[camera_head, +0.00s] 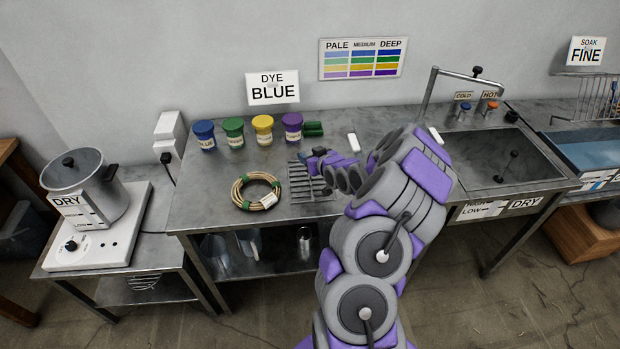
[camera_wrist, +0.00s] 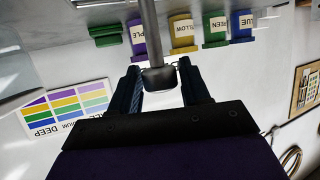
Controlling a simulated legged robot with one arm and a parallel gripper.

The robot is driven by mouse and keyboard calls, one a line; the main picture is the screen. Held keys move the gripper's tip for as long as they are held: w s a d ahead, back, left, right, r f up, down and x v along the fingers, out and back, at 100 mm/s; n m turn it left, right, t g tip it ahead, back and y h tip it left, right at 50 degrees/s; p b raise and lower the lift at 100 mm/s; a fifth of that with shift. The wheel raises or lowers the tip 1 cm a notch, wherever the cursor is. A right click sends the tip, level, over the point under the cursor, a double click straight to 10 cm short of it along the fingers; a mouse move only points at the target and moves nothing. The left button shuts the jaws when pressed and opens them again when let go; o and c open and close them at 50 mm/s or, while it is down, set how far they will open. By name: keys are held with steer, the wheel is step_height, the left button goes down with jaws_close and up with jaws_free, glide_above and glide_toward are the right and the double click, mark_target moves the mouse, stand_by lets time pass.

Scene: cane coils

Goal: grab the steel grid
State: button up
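The steel grid (camera_head: 306,184) lies flat on the metal bench, right of the cane coil, with its dark slats showing. My gripper (camera_head: 312,158) is over the bench just behind and above the grid's far edge, and my arm hides part of the grid's right side. In the wrist view, which is upside down, my gripper (camera_wrist: 159,70) has its two dark fingers apart. A grey bar (camera_wrist: 148,25) with a dark blunt end comes down between them. I cannot tell whether this bar belongs to the grid or touches the fingers.
A cane coil (camera_head: 259,191) lies left of the grid. Several dye jars (camera_head: 263,129) and green blocks (camera_head: 313,129) stand behind. A pot (camera_head: 85,185) sits on a hotplate at left. A sink (camera_head: 495,160) and a wire rack (camera_head: 598,97) are at right.

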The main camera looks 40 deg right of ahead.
jaws_close()
stand_by(0.4)
steer(key=shift+r, duration=0.1)
stand_by(0.3)
